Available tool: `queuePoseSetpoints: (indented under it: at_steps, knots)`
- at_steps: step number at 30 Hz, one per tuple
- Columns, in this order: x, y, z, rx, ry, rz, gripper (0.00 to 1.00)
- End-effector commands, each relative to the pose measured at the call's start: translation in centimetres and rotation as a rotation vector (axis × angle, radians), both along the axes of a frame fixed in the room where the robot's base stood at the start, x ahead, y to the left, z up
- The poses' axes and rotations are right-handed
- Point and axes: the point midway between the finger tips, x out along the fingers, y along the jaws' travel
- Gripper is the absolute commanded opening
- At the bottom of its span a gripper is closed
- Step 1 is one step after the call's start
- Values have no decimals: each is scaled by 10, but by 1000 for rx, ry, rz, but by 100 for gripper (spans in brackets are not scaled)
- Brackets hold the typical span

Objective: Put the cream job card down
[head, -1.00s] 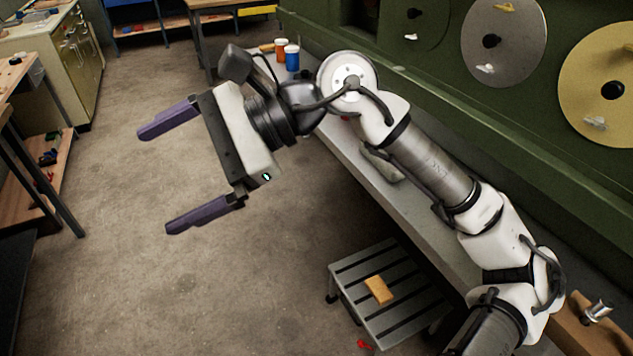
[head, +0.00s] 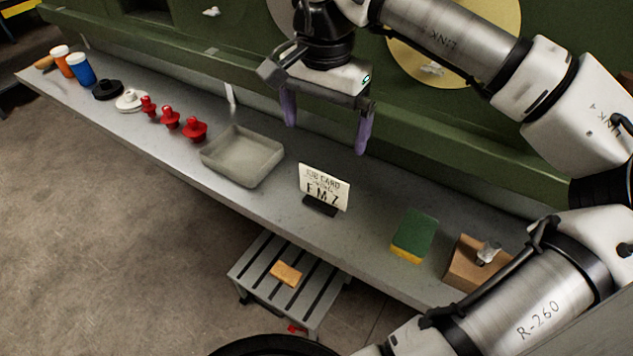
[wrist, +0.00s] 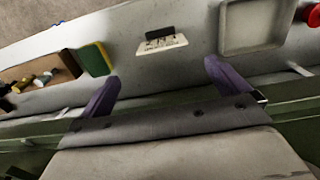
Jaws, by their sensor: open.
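The cream job card (head: 324,186) stands upright in a dark holder (head: 319,206) on the grey bench, to the right of the shallow grey tray. Its printed face is toward the head camera. It also shows in the wrist view (wrist: 163,44), beyond the fingertips and between them. My gripper (head: 326,140) is open and empty, with its purple fingers pointing down. It hangs above the back of the bench, apart from the card. In the wrist view my gripper (wrist: 160,82) has nothing between its fingers.
The grey tray (head: 243,156) looks empty. Red knobbed parts (head: 194,129) stand left of it. A slatted step (head: 309,297) stands below the bench's front edge.

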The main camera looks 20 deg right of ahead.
Motion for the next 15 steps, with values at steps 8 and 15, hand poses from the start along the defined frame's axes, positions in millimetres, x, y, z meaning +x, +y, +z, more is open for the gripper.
queuePoseSetpoints:
  at_steps: [8,15]
  knots:
    - [0,1,-47,1,0,1,100]
    - [1,0,-82,1,-2,1,100]
